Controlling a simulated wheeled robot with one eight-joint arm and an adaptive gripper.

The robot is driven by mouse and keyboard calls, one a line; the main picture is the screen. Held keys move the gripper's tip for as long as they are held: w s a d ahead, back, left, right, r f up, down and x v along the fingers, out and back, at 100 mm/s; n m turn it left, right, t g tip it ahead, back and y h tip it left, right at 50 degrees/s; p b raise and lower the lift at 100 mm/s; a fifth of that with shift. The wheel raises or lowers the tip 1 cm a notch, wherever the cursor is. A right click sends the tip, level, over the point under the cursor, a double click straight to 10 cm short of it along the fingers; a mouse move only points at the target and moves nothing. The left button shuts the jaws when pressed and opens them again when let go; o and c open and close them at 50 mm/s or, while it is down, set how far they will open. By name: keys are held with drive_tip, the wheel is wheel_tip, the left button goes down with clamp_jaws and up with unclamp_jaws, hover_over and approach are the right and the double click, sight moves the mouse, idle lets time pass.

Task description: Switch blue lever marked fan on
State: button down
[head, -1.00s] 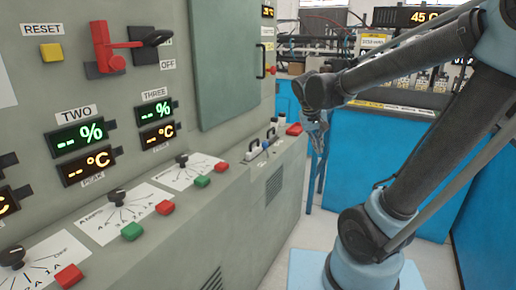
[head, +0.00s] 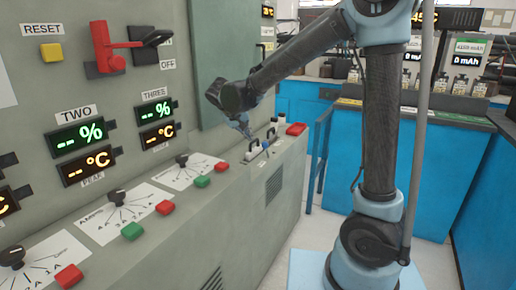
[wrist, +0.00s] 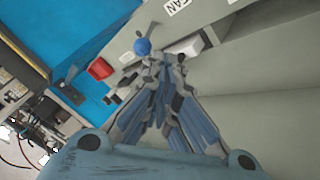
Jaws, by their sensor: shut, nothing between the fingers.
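The blue lever's round knob (wrist: 143,46) shows in the wrist view, just beyond my fingertips, near a white label reading FAN (wrist: 180,6). In the head view the small blue lever (head: 265,145) stands on the sloped ledge of the grey cabinet. My gripper (head: 247,136) is shut and empty, pointing down just above and left of the lever. The closed fingers also show in the wrist view (wrist: 150,72), close to the knob. I cannot tell whether they touch it. The lever's base is partly hidden.
A red block (head: 296,129) sits at the ledge's far end. A white switch (wrist: 190,46) is beside the knob. Red and green buttons and dials line the nearer ledge. The cabinet wall (head: 225,70) rises at left; floor is clear right of the cabinet.

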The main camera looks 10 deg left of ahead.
drive_tip(key=x, duration=1)
drive_tip(key=shift+s, duration=0.1)
idle(0.6)
drive_tip(key=shift+r, duration=0.1)
